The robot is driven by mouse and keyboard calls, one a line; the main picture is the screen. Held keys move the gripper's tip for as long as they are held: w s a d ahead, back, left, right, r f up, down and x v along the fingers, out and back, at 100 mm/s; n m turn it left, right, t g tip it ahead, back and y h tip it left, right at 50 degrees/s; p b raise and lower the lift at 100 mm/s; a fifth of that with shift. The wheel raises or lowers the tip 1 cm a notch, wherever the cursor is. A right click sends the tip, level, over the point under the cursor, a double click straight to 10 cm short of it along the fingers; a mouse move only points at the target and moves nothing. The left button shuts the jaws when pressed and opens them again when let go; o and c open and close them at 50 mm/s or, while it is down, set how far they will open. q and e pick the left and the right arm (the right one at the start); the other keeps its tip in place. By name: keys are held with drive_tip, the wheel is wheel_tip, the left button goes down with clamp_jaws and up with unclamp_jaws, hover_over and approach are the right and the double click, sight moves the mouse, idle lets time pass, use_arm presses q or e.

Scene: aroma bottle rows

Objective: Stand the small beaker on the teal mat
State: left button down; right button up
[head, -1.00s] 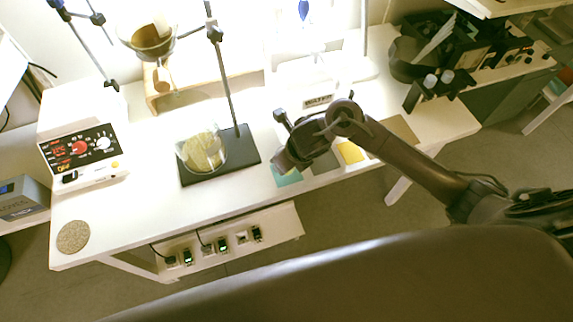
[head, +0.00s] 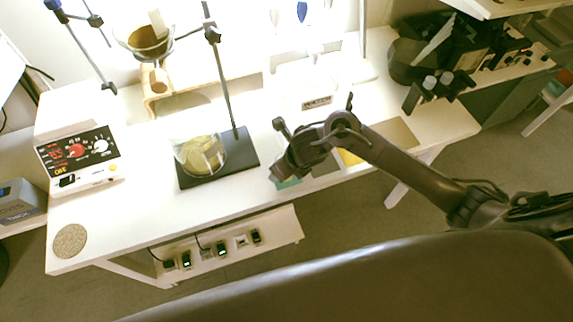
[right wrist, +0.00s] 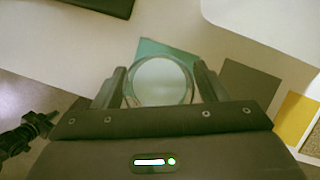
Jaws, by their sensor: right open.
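The small beaker (right wrist: 160,82) shows in the right wrist view as a round clear rim seen from above, over the teal mat (right wrist: 182,52). My right gripper (right wrist: 160,70) is open, with one finger on each side of the beaker. Whether the fingers touch the glass is hard to tell. In the head view my right gripper (head: 281,172) is low over the front of the bench and hides the beaker and most of the teal mat (head: 289,184). My left gripper is not in view.
A grey mat (right wrist: 248,90) and a yellow mat (right wrist: 295,118) lie right of the teal one. A large glass vessel (head: 203,155) stands on the dark stand base (head: 240,160) to the left. A scale (head: 315,100) is behind. The bench's front left is mostly clear.

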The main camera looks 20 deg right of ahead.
drive_tip(key=shift+r, duration=0.25)
drive_tip(key=p+v, duration=0.3)
drive_tip(key=v, duration=0.8)
drive_tip(key=shift+s+r, duration=0.25)
drive_tip(key=shift+r, duration=0.1)
